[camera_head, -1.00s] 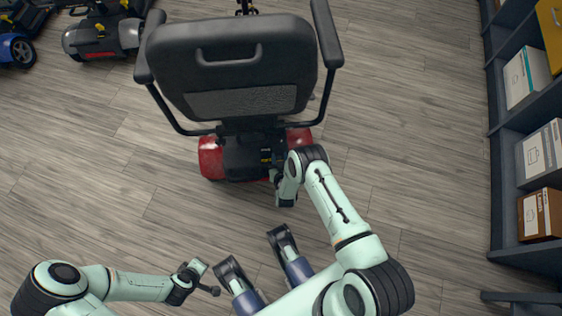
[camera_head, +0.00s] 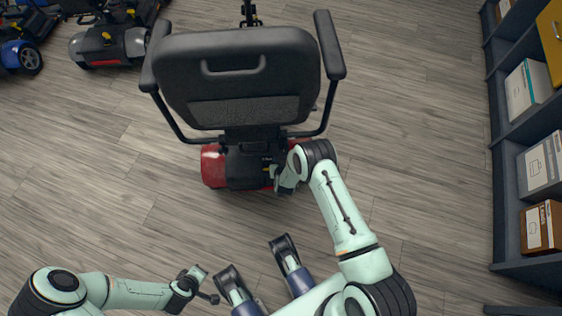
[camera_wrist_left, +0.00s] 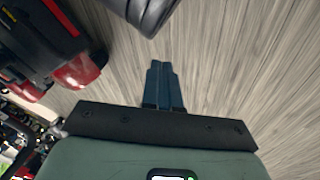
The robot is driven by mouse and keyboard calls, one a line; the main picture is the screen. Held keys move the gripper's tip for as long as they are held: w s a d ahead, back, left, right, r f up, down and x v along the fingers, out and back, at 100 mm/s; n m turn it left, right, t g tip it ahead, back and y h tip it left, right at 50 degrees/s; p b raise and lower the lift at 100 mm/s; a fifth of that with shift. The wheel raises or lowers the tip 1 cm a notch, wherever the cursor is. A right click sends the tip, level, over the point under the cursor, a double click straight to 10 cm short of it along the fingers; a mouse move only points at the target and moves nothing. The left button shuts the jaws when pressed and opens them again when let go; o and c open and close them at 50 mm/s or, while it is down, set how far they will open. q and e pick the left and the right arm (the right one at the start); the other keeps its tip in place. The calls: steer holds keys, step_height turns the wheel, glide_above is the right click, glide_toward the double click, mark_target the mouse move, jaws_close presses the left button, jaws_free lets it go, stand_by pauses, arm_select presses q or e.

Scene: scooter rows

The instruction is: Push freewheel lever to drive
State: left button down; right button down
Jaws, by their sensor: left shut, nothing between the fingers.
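A scooter with a black seat (camera_head: 240,80) stands ahead of me, its back towards me. Its red and black rear body (camera_head: 214,166) shows below the seat. A small yellow spot (camera_head: 266,169) is on the rear body next to my right gripper. I cannot make out the freewheel lever for certain. My right gripper (camera_head: 272,174) is at the right part of the scooter's rear; its fingers are too small and hidden to read. My left gripper (camera_head: 212,297) is low, well short of the scooter. In the left wrist view its fingers (camera_wrist_left: 162,84) are together and empty.
Other scooters, one grey (camera_head: 108,45) and one blue (camera_head: 20,55), stand at the upper left. A dark shelf (camera_head: 508,200) with boxes runs along the right. The wooden floor (camera_head: 420,130) between scooter and shelf is clear.

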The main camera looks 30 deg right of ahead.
steer(key=c, duration=0.7)
jaws_free()
steer(key=shift+w+d, duration=0.1)
arm_select(q)
steer(key=s+d+r+g+h+p, duration=0.1)
steer(key=s+d+r+g+p, duration=0.1)
steer(key=s+d+r+p, duration=0.1)
steer(key=s+r+p, duration=0.1)
steer(key=s+r, duration=0.1)
steer(key=s, duration=0.1)
steer(key=shift+s+d+r+m+p, duration=0.15)
steer(key=shift+s+d+m+p, duration=0.15)
steer(key=shift+d+p, duration=0.05)
arm_select(e)
steer(key=v, duration=1.3)
steer(key=shift+r, duration=0.1)
